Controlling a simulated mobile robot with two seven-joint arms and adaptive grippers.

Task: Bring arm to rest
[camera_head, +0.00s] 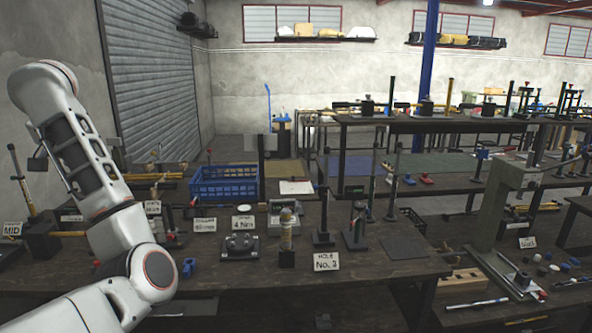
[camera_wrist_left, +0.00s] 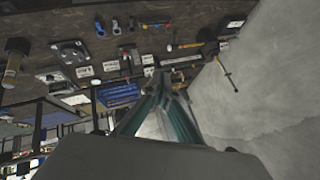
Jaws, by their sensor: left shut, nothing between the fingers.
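My left arm (camera_head: 85,165) rises from the bottom left of the head view, bent at a joint low down, with its upper part in front of the bench's left end. Its gripper does not show clearly there. In the left wrist view my left gripper (camera_wrist_left: 159,82) is shut and empty, its fingertips together. It points toward the bench and wall and touches nothing that I can see. My right gripper is not in view.
The dark workbench (camera_head: 390,270) carries a blue crate (camera_head: 223,184), a wooden-topped post (camera_head: 286,230), a "HOLE No. 2" card (camera_head: 326,262) and several small tools. A grey press (camera_head: 487,225) stands at right. The crate also shows in the wrist view (camera_wrist_left: 118,95).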

